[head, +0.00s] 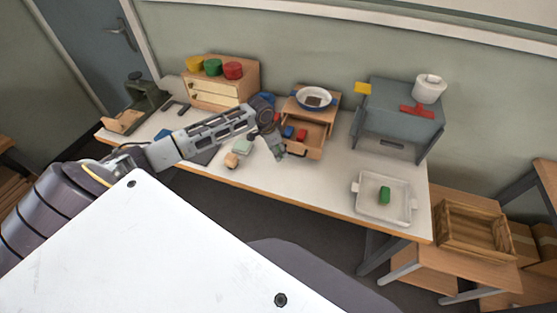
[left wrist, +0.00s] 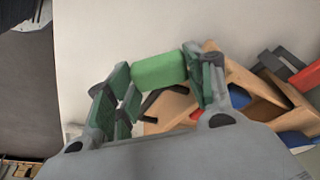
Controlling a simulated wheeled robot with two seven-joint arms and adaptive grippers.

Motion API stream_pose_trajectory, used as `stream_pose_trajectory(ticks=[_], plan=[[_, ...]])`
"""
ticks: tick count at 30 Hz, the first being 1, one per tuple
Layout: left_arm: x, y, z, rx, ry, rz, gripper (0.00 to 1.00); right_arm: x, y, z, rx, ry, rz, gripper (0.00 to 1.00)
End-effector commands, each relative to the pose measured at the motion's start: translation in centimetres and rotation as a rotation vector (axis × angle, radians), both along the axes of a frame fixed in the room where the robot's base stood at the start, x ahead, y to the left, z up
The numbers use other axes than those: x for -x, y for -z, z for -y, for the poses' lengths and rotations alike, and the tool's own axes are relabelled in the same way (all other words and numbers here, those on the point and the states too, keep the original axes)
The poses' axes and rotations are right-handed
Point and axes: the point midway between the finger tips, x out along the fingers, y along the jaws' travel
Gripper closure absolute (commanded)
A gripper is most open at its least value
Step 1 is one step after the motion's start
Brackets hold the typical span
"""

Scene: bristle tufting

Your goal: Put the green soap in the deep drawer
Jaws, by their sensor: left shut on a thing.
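My left gripper (head: 277,152) is over the table, just left of the open drawer's front. In the left wrist view its fingers (left wrist: 160,85) are shut on a green block, the green soap (left wrist: 158,70). In the head view the soap is hard to make out from the gripper's fingers. The open wooden drawer (head: 303,150) sticks out of a small wooden cabinet and has a dark handle. Red and blue blocks (head: 301,135) lie in it. The drawer also shows in part behind the fingers in the left wrist view (left wrist: 262,105). My right gripper is not in view.
A blue-rimmed dish (head: 314,97) stands on the cabinet. A wooden drawer unit (head: 218,97) bears yellow, green and red pots. A white tray (head: 372,209) holds another green block (head: 385,195). A grey stand (head: 395,125) is at right. The table's front middle is clear.

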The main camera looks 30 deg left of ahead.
Motion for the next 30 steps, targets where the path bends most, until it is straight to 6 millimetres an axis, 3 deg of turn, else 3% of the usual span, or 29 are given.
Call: stream_pose_trajectory(ticks=[6, 20, 30], plan=[[0.0, 2.3, 0.0, -0.001, 0.001, -0.001, 0.71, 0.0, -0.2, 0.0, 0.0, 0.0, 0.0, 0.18], [0.0, 3.0, 0.0, 0.0, 0.0, 0.0, 0.71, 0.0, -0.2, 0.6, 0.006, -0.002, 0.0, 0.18], [0.0, 6.1, 0.0, -0.001, 0.001, -0.001, 0.71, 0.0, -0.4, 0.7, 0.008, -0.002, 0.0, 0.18]])
